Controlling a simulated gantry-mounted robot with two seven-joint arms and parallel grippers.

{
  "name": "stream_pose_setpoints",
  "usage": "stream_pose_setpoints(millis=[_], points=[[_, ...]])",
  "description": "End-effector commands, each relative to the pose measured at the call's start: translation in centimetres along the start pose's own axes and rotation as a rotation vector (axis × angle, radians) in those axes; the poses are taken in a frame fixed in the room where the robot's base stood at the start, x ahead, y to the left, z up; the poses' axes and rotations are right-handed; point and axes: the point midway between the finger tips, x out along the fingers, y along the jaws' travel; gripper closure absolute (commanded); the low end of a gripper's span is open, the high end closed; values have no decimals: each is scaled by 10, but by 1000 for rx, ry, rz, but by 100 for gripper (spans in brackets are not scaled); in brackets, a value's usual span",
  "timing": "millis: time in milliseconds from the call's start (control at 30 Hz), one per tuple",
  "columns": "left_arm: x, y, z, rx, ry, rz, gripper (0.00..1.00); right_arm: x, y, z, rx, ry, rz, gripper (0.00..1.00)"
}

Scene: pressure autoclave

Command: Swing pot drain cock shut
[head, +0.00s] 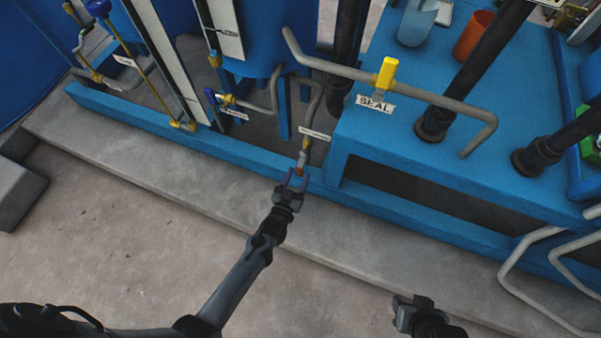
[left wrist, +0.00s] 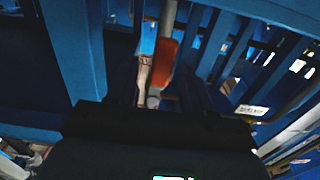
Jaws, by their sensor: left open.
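The pot drain cock (head: 302,158) sits low on a thin pipe beside the blue frame in the head view, next to a small white label. Its red handle (head: 299,172) hangs at my left gripper's fingertips. My left gripper (head: 297,180) is open, with its fingers reaching up around the handle's end. In the left wrist view the red handle (left wrist: 163,63) shows close ahead, near the finger on the left; contact cannot be told. My right gripper (head: 401,303) is low at the bottom of the head view, away from the cock; its opening is unclear.
A yellow-handled valve (head: 385,72) on a grey pipe stands above the SEAL label (head: 376,104). A blue-handled valve (head: 224,99) is left of the drain cock. The blue base rail (head: 200,138) runs just behind the fingers. The concrete floor (head: 130,240) in front is clear.

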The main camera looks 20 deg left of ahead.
Motion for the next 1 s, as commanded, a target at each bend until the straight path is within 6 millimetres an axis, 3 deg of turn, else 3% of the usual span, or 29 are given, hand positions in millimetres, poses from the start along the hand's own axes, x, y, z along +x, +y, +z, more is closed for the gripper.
stream_pose_setpoints(millis=[267,633,1000], points=[[27,0,1,0,0,-1,49,16,0,5,-3,-1,3,57],[30,0,0,0,-1,0,49,17,1,6,-6,-1,5,57],[30,0,0,0,-1,0,100,16,1,6,-5,-1,5,57]])
